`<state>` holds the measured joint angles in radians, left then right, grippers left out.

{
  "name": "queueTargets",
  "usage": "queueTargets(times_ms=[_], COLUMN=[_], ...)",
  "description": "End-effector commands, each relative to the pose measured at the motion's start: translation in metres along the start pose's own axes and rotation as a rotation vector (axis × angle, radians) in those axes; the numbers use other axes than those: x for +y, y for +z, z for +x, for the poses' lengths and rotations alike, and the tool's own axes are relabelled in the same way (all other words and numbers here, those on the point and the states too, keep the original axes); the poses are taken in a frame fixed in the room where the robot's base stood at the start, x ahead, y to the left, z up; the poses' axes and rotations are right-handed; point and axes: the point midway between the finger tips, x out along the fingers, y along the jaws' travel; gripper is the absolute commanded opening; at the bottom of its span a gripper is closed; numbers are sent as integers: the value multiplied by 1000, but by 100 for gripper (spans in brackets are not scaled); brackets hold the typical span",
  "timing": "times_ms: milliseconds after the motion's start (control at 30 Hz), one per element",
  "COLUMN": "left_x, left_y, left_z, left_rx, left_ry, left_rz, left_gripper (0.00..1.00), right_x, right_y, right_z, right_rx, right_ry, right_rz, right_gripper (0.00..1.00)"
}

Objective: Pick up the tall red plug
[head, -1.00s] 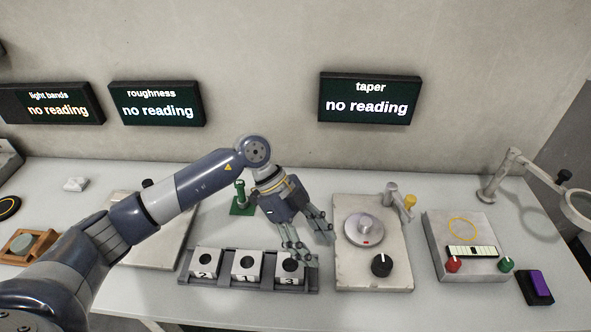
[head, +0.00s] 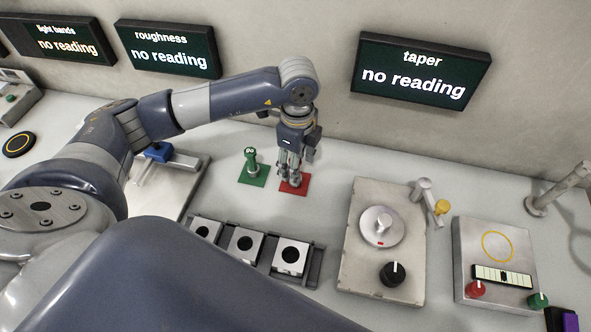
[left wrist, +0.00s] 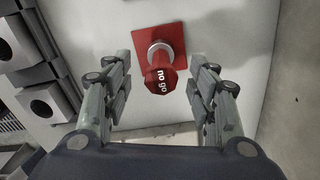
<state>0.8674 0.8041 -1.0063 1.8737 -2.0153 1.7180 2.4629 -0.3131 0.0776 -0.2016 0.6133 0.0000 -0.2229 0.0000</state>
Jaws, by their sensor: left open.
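The tall red plug (left wrist: 161,80) has a head marked "no go" and a pale metal collar. It stands on a square red base plate (left wrist: 142,36). In the left wrist view it sits between the two spread fingers of my left gripper (left wrist: 160,95), with a gap on each side. In the head view my left gripper (head: 289,172) points down over the red plate (head: 298,188) and hides most or all of the plug. My left gripper is open and empty. My right gripper is not in view.
A green "go" plug (head: 251,160) stands on a green plate just left of the red one. A rack (head: 313,272) of several holed blocks lies in front. A plate with a dial (head: 383,228) is to the right. The wall with screens is close behind.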

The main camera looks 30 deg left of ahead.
Motion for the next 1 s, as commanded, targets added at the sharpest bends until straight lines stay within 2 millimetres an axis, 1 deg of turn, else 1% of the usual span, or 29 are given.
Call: queueTargets(times_ms=[33,100,233,300,400,600,633,667,700,767,800,833,867,1000], left_x=[1,2,1,1,0,0,0,0,0,0,0,0,0,0], left_y=[2,5,6,6,6,6,6,6,6,6,6,6,6,6], left_z=[4,14,35,42,48,49,49,49,49,49,49,49,49,48], left_rx=[-2,-3,-2,0,0,0,0,0,0,0,0,0,0,1], left_ry=[5,7,5,5,2,1,1,1,1,1,1,1,1,1], left_rz=[-2,-1,-1,-1,1,1,1,1,1,1,1,1,1,1], left_gripper=[53,53,53,53,53,53,48,42,32,19,10,3,0,0], right_x=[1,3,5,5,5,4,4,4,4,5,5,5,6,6], right_y=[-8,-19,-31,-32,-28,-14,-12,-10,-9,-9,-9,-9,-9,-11], right_z=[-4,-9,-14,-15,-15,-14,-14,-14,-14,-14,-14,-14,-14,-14], right_rx=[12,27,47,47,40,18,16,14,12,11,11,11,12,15], right_ry=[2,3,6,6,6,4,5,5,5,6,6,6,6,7], right_rz=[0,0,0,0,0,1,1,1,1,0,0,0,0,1], right_gripper=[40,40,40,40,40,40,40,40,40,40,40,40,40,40])
